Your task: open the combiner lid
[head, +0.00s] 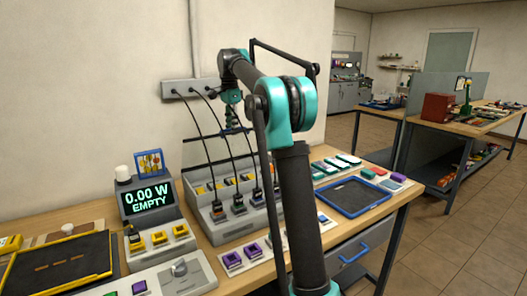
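A grey multi-slot unit (229,229) on the wooden bench, with black cables plugged into its front, appears to be the combiner. I cannot tell for certain which part is its lid or how the lid stands; my arm covers the unit's right side. My gripper (234,124) hangs from the far end of my arm, in front of the wall and above the back of this unit. It is small and dark in the head view, and its fingers cannot be made out. I cannot tell whether it touches anything.
Black cables run down from a wall socket strip (190,88) near my gripper. A display (149,199) reading "0.00 W EMPTY" stands left of the unit. A blue-rimmed tray (383,193) lies to the right, and a black, yellow-edged tray (60,262) lies at front left.

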